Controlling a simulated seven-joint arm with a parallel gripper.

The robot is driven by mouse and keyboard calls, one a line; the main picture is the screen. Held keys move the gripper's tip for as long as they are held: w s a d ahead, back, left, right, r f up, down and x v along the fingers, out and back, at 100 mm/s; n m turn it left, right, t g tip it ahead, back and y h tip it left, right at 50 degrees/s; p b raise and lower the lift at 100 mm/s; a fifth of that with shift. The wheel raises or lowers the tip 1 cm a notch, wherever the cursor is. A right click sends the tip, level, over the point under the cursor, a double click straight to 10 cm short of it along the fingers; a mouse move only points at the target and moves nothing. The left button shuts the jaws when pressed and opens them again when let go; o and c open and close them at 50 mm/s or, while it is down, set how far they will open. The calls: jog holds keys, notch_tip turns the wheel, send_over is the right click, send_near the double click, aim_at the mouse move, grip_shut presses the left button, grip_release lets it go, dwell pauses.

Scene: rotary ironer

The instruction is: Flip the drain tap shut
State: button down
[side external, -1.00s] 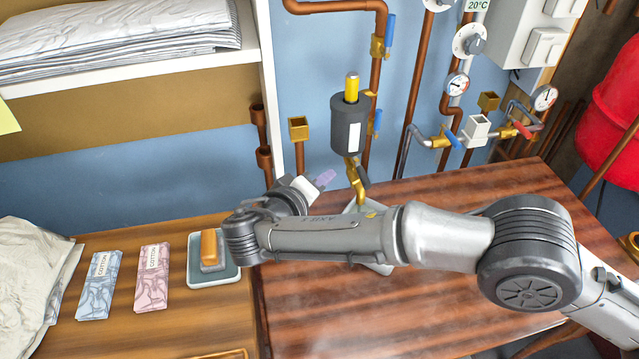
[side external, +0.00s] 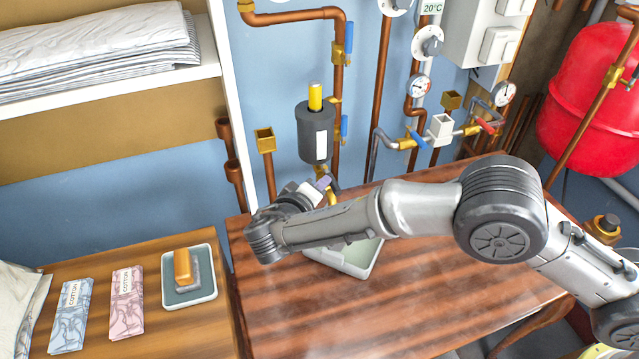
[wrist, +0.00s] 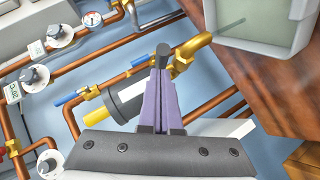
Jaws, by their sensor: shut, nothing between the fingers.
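The brass drain tap (side external: 332,198) hangs under a dark grey cylinder (side external: 316,133) on the blue wall. Its short dark lever (side external: 337,185) shows just right of my gripper (side external: 323,183). In the wrist view, the brass tap (wrist: 188,52) is just beyond the fingertips, and the dark lever end (wrist: 163,49) lines up with them. My gripper (wrist: 162,72) has purple fingers, shut together and empty. Whether the fingers touch the lever cannot be told. My gripper hides part of the tap in the side view.
A pale tray (side external: 355,262) sits on the wooden table (side external: 290,315) below the tap; it also shows in the wrist view (wrist: 290,42). Copper pipes with blue-handled valves (side external: 344,128) stand close behind. An open brass funnel (side external: 265,140) is to the left.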

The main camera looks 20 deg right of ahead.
jog(key=shift+s+d+n+t+y, duration=0.2)
jog(key=shift+d+n+t+y, duration=0.25)
jog(key=shift+n+t+y, duration=0.25)
jog(key=shift+s+d+n+t+y, duration=0.1)
jog(key=shift+d+n+t+y, duration=0.15)
jog(key=shift+d+n+y, duration=0.35)
jog(key=shift+s+d+n+t+y, duration=0.1)
jog(key=shift+d+n+t+y, duration=0.2)
jog(key=shift+n+y, duration=0.5)
jog(key=w+d+n+y, duration=0.2)
jog(key=d+n+y, duration=0.1)
jog(key=d+y, duration=0.1)
jog(key=shift+d+n+t, duration=0.3)
jog(key=shift+d+t, duration=0.05)
jog(key=shift+d, duration=0.45)
jog(key=shift+w+a, duration=0.1)
jog(key=shift+w, duration=0.05)
jog(key=shift+w+a, duration=0.35)
jog(key=shift+a, duration=0.3)
